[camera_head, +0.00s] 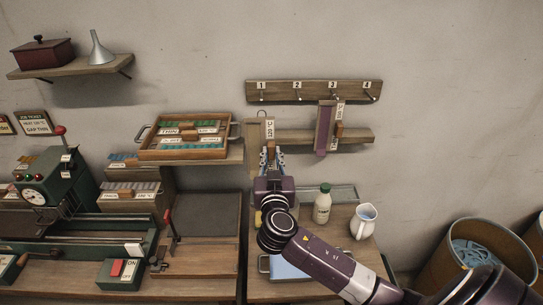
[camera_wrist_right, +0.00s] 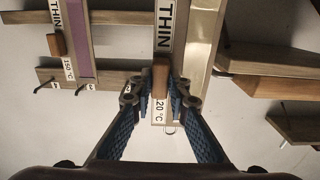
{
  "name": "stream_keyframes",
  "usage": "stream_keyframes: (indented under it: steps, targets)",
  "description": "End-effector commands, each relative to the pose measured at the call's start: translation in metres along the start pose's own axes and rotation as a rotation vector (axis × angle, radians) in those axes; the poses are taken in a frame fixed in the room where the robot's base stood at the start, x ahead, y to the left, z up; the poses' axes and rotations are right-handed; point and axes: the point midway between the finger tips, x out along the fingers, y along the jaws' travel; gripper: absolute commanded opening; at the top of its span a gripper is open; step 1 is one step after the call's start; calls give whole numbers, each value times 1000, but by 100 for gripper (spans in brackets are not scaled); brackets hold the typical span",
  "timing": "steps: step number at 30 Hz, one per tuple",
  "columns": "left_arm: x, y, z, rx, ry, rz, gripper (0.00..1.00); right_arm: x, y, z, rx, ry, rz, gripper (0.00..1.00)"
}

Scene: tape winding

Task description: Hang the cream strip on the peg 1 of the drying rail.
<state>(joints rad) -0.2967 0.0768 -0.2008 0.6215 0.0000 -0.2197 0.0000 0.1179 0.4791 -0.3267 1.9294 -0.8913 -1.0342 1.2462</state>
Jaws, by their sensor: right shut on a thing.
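The drying rail (camera_head: 320,86) is on the wall, with pegs numbered 1 to 4. Peg 1 (camera_head: 262,98) is at its left end and looks bare. My right gripper (camera_head: 270,153) is shut on the wooden block (camera_wrist_right: 160,80) of a white 120 °C THIN tag (camera_head: 269,128). The cream strip (camera_head: 253,136) hangs upright beside that tag, below peg 1; it also shows in the wrist view (camera_wrist_right: 204,48). A small ring (camera_wrist_right: 168,128) is at the tag's end. In the head view the strip's top looks just below the peg; I cannot tell the depth gap. My left gripper is out of view.
A purple strip (camera_head: 323,130) with its own tag hangs near peg 3. A lower ledge (camera_head: 357,136) runs behind it. A wooden tray (camera_head: 146,152) on a shelf is close to the left. A bottle (camera_head: 322,207) and a white jug (camera_head: 363,222) stand below.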

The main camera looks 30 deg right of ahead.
Motion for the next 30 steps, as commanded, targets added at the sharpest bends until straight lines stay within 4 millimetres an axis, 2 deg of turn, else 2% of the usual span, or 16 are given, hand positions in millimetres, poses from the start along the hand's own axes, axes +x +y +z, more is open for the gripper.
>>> stream_keyframes:
  steps: [10, 30]
  targets:
    - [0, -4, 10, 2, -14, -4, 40, 15, 0, 0, -1, 2, -1, 0]
    - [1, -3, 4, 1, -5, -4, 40, 56, 0, 3, 0, 2, 0, 0]
